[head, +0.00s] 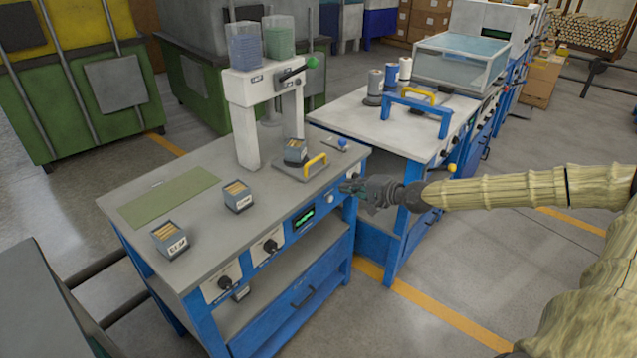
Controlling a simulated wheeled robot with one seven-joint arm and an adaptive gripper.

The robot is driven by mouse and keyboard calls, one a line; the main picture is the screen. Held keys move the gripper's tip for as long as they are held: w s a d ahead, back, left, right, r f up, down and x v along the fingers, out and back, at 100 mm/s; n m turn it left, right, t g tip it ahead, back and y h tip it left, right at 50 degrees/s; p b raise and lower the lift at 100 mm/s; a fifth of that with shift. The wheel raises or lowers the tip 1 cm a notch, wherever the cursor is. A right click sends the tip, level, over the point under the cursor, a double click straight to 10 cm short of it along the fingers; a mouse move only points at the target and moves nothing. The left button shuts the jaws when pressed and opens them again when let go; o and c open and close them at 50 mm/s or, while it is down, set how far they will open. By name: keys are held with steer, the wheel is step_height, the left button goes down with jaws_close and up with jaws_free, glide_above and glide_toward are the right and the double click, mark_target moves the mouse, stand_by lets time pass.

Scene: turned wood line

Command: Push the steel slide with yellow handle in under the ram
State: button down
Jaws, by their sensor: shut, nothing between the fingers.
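The steel slide (290,173) is a flat grey plate on the bench top, at the front of the white press frame (243,125). Its yellow handle (316,164) stands at its right front edge. A small grey box with tan contents (295,151) sits on the slide. The ram itself I cannot make out clearly between the frame's legs. My gripper (345,187) is shut and empty, just off the bench's front edge, to the right of and apart from the yellow handle.
A lever with a green knob (311,62) sticks out from the press. A small blue-knobbed part (342,143) is on the bench behind the handle. Two similar boxes (238,196) (170,239) and a green mat (170,197) lie left. A second bench (375,130) stands behind right.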

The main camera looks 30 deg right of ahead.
steer(key=shift+w+f+b, duration=0.55)
steer(key=shift+w+b, duration=0.8)
steer(key=shift+b, duration=0.25)
steer(key=b, duration=0.2)
glide_toward(311, 177)
steer(key=shift+w+a+f, duration=0.2)
steer(key=shift+w+f, duration=0.3)
steer(key=shift+w, duration=0.05)
steer(key=shift+w+a+f, duration=0.2)
steer(key=shift+w+f, duration=0.3)
steer(key=shift+w, duration=0.05)
steer(key=shift+w+a+p, duration=0.25)
steer(key=shift+w+a, duration=0.05)
steer(key=shift+w, duration=0.65)
steer(key=shift+w+a+p, duration=0.2)
steer(key=shift+w+a, duration=0.1)
steer(key=shift+w, duration=0.65)
